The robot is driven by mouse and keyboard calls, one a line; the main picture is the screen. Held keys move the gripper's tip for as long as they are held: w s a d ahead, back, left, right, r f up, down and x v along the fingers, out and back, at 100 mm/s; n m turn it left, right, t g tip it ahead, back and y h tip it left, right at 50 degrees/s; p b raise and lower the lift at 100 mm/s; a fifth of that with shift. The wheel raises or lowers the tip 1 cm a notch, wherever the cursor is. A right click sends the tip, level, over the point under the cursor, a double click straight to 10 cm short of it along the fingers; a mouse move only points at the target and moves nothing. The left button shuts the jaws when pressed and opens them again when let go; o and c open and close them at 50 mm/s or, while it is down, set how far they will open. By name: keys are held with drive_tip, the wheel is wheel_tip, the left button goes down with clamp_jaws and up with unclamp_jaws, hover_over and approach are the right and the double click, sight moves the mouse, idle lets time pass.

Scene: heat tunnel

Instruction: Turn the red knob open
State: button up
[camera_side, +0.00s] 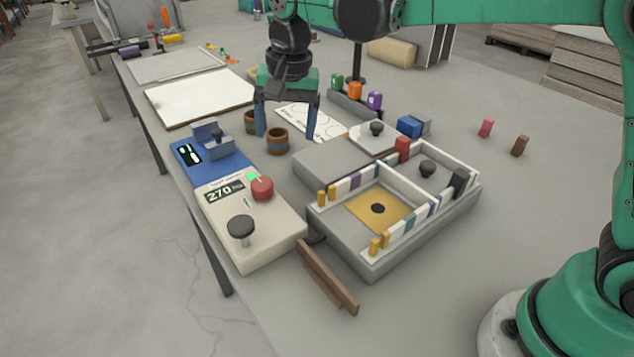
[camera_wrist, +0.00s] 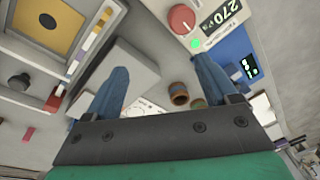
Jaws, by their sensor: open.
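The red knob (camera_side: 262,188) sits on a cream control box (camera_side: 270,236) beside a display reading 270 and a lit green light. In the wrist view the red knob (camera_wrist: 181,19) is at the top, right of centre, with a white mark on its face. My gripper (camera_side: 289,137) is open and empty, with its blue fingers pointing down. It is above and behind the knob, over the area by the brown cups, and apart from the knob. In the wrist view my gripper (camera_wrist: 158,75) has its fingers spread wide, with the knob beyond them.
A black knob (camera_side: 241,227) stands on the same box. A blue unit (camera_side: 210,152) adjoins it. Brown banded cups (camera_side: 277,141) stand close below my fingers. A grey tunnel tray (camera_side: 385,262) with colored blocks lies to the right.

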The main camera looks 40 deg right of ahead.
drive_tip(key=m+g, duration=0.2)
hover_over(261, 182)
wheel_tip(261, 182, down, 4)
drive_tip(key=shift+f, duration=2.95)
clamp_jaws()
